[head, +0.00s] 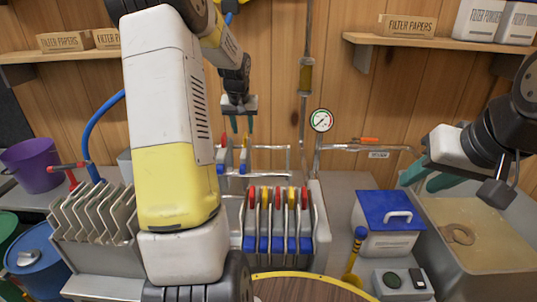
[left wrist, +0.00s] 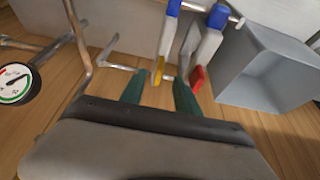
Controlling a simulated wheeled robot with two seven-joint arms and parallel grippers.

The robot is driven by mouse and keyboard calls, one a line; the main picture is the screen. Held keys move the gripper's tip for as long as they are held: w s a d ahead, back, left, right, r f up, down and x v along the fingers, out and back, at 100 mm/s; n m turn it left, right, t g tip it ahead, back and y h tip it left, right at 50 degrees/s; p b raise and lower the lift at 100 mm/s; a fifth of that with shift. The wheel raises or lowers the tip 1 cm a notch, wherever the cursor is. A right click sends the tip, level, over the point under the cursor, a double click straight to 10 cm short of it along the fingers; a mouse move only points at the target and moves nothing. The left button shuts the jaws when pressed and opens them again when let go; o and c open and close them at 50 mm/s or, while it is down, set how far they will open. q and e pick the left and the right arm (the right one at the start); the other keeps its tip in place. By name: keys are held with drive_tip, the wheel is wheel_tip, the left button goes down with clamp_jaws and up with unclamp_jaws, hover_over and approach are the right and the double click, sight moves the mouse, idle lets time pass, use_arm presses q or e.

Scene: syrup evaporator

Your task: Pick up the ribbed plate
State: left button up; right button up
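Two pale plates with blue feet stand at the back left, one with a red top (head: 222,155) and one with a yellow top (head: 243,155). The left wrist view also shows the yellow-marked plate (left wrist: 166,45) and the red-marked plate (left wrist: 207,48). I cannot tell which is ribbed. My left gripper (head: 242,128) is open and empty, just above these plates; its teal fingers show apart in the left wrist view (left wrist: 158,80). My right gripper (head: 417,185) is open and empty, over the metal tank at the right.
A press (head: 322,225) holding several coloured plates stands in the middle. A zigzag rack (head: 120,235) is at the left. A pressure gauge (head: 321,120) and pipes stand behind. A blue-lidded box (head: 375,240) and metal tank (head: 515,283) are at the right. A grey bin (left wrist: 265,75) is beside the plates.

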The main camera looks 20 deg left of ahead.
sight(245, 136)
use_arm(q)
drive_tip(key=x, duration=0.6)
drive_tip(key=shift+w+a+f, duration=0.1)
drive_tip(key=shift+w+f, duration=0.05)
drive_tip(key=shift+w, duration=0.4)
clamp_jaws()
idle(0.9)
